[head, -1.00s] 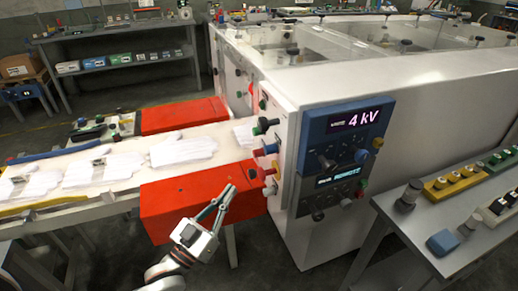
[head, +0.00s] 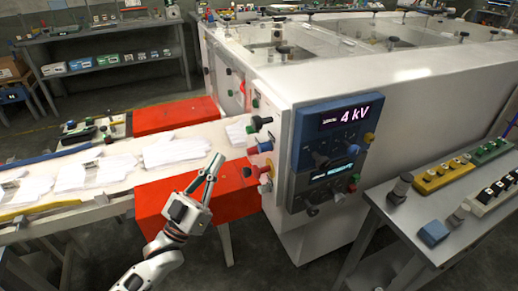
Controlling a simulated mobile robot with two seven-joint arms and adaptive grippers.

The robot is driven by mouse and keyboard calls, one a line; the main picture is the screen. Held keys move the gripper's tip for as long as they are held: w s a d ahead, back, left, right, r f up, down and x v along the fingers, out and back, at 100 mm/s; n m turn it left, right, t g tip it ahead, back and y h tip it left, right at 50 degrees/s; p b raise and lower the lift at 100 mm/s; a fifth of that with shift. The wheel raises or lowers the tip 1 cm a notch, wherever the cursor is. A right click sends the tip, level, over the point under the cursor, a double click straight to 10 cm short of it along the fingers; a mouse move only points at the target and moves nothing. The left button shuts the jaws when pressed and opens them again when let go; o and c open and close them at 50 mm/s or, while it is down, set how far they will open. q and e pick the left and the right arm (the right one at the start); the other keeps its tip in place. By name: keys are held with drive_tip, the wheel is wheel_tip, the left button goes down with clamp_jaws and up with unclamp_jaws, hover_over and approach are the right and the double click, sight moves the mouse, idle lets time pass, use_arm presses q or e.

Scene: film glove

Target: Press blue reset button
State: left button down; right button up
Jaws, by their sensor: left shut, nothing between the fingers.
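The depth gap is hard to tell. My right gripper is not in view.
A blue control panel (head: 338,125) on the machine reads 4 kV. The conveyor (head: 115,175) carries white gloves between red guards (head: 180,115). A grey side table (head: 400,238) at right holds button boxes and a blue block (head: 433,232).

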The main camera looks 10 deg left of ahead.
sight(265, 147)
use_arm(q)
drive_tip(key=w+d+b, duration=0.1)
drive_tip(key=w+d, duration=0.3)
drive_tip(key=d, duration=0.2)
drive_tip(key=shift+w+d, duration=0.2)
drive_tip(key=shift+d, duration=0.1)
idle(1.4)
drive_tip(key=shift+w+d, duration=0.25)
drive_tip(key=shift+w+d, duration=0.2)
drive_tip(key=shift+d, duration=0.15)
idle(0.9)
drive_tip(key=shift+a, duration=0.1)
drive_tip(key=shift+s+a, duration=0.45)
drive_tip(key=shift+a, duration=0.15)
idle(0.3)
